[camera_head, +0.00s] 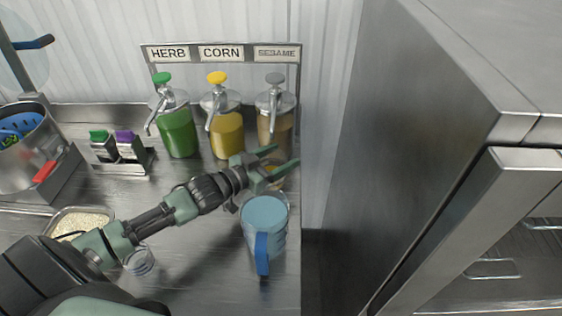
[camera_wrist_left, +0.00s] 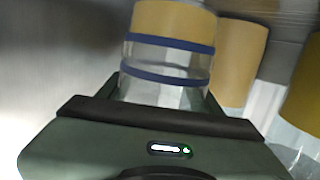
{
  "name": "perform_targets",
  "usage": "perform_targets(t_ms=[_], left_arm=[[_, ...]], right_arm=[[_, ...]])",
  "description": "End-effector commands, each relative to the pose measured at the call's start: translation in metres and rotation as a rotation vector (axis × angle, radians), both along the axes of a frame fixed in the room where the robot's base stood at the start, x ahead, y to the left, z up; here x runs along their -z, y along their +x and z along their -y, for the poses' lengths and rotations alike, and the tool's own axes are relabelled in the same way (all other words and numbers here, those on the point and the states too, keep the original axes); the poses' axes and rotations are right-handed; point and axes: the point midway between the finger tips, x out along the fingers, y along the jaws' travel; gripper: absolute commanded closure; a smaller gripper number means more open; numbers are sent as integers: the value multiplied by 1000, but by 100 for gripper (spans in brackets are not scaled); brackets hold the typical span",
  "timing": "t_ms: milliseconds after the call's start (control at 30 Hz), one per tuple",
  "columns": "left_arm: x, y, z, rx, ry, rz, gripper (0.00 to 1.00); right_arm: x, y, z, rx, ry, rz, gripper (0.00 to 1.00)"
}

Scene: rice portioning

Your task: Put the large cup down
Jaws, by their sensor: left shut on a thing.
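My left gripper (camera_head: 282,158) reaches in front of the sesame dispenser and is shut on a clear cup (camera_head: 276,181). In the left wrist view the cup (camera_wrist_left: 166,62) sits between the fingers of the gripper (camera_wrist_left: 163,90). It has blue bands and looks tan in its upper part; I cannot tell whether that is its contents or something behind it. In the head view the fingers and wrist hide most of the cup, and I cannot tell whether its base touches the counter. My right gripper is not in view.
A blue pitcher (camera_head: 264,222) stands just in front of the held cup. Herb (camera_head: 179,132), corn (camera_head: 228,134) and sesame (camera_head: 275,128) dispensers line the back. A small clear cup (camera_head: 139,261) and a rice tray (camera_head: 83,212) are at left. A steel cabinet (camera_head: 400,130) bounds the right.

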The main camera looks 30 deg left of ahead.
Motion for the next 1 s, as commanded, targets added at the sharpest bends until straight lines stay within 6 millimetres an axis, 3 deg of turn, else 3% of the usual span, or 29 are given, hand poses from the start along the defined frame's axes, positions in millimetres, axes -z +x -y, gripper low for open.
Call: perform_targets(t_ms=[100, 533, 567, 600, 633, 1000], left_arm=[[15, 0, 0, -1, -1, 0, 88], [24, 2, 4, 1, 0, 1, 88], [24, 1, 4, 1, 1, 0, 30], [24, 1, 4, 1, 1, 0, 18], [24, 2, 4, 1, 1, 0, 13], [21, 0, 3, 1, 0, 0, 13]], right_arm=[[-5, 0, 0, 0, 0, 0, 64], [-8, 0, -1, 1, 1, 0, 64], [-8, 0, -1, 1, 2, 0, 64], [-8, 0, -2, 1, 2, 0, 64], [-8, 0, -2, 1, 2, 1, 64], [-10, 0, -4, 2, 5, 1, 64]])
